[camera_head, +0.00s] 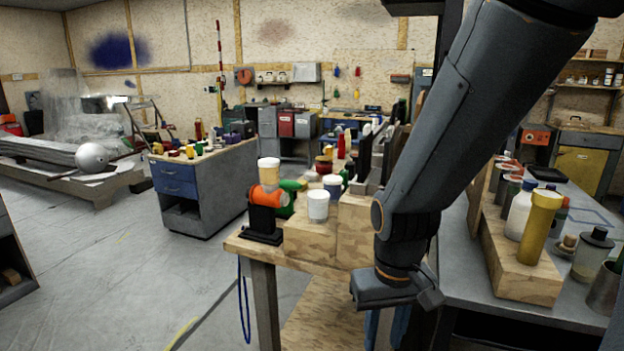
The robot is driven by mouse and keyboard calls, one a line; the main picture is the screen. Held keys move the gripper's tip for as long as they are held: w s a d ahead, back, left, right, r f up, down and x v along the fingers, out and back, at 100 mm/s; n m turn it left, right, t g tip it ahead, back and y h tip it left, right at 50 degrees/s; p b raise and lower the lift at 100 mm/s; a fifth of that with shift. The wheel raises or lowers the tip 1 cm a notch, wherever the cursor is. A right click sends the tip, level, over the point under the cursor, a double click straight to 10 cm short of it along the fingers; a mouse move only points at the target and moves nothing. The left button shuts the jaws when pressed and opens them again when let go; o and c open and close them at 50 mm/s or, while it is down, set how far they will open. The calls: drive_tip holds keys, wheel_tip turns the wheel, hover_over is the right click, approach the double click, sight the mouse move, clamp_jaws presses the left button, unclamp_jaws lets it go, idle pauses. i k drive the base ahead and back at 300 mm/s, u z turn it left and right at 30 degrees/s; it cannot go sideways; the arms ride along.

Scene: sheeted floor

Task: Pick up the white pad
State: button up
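I cannot pick out a white pad with certainty in the head view. My arm comes down from the top right, and my gripper (388,326) points downward near the bottom centre, in front of the wooden workbench. Its fingertips run toward the bottom edge of the picture and are partly cut off. I cannot tell how far apart they are or whether anything is between them. My arm hides part of the bench and of the things behind it.
The wooden bench (300,263) carries a white cup (318,206), an orange-black tool (265,212) and several containers. At right, a grey table (475,285) holds a wooden block (520,275) with a yellow tube (540,228). A drawer cabinet (205,190) stands behind left.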

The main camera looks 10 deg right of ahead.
sight(309, 177)
drive_tip(key=u, duration=0.65)
drive_tip(key=k, duration=0.8)
drive_tip(key=u, duration=0.7)
drive_tip(key=k, duration=0.35)
drive_tip(key=u, duration=0.3)
drive_tip(key=i, duration=1.7)
drive_tip(key=z, duration=0.45)
drive_tip(key=i, duration=1.9)
drive_tip(key=z, duration=0.6)
drive_tip(key=i, duration=1.7)
drive_tip(key=z, duration=1.45)
drive_tip(key=i, duration=0.85)
drive_tip(key=z, duration=1.6)
drive_tip(key=i, duration=0.6)
drive_tip(key=z, duration=0.35)
